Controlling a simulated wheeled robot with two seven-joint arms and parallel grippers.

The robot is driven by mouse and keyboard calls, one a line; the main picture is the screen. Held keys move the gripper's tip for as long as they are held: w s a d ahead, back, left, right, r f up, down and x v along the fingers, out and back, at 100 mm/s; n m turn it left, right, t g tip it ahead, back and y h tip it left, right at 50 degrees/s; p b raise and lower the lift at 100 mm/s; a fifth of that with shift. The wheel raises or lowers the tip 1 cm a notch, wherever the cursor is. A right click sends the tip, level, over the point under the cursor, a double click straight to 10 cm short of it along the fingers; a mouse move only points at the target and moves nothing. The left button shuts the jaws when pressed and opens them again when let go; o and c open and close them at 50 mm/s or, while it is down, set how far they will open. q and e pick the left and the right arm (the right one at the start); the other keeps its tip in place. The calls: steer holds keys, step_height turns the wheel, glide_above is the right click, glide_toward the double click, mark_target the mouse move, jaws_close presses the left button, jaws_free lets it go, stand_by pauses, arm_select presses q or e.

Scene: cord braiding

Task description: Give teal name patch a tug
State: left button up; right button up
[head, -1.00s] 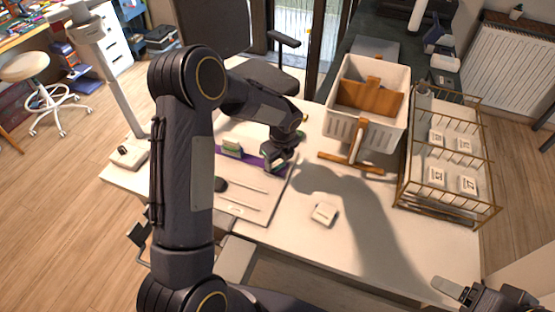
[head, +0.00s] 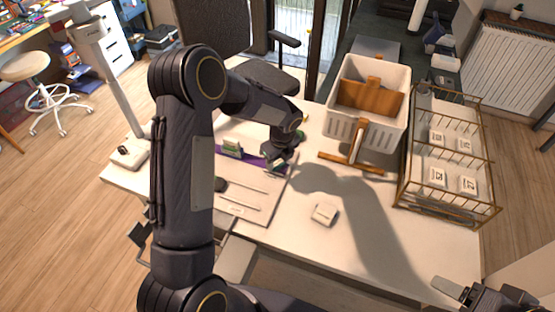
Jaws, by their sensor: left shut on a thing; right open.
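My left gripper (head: 276,168) is over the far part of a pale board (head: 262,212) on the table, at the right end of a purple strip (head: 250,159). It is shut on a small pale-green piece at its fingertips, which looks like the teal name patch; the fingers hide most of it. A small green and white block (head: 231,146) stands at the strip's left part. My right gripper (head: 452,290) is open and empty at the lower right, off the table's front edge.
A white bin (head: 345,128) with a brown divider and a wooden stand (head: 352,165) are to the right. A brass wire rack (head: 447,208) holds several white labelled packets. A small white box (head: 324,214) sits on otherwise clear front table. A lamp (head: 128,153) stands left.

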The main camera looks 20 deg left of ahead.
arm_select(q)
steer(key=shift+f, duration=0.1)
stand_by(0.3)
steer(key=o, duration=1.7)
steer(key=shift+c, duration=0.2)
steer(key=shift+s+d+r+p, duration=0.1)
steer(key=shift+d+r+p, duration=0.05)
steer(key=shift+r+p, duration=0.7)
steer(key=shift+s+d+r+p, duration=0.1)
steer(key=shift+r+p, duration=0.45)
steer(key=shift+r, duration=0.6)
steer(key=shift+s+d+r+p, duration=0.1)
steer(key=shift+d+r+p, duration=0.05)
steer(key=shift+r+p, duration=0.7)
steer(key=shift+r, duration=0.15)
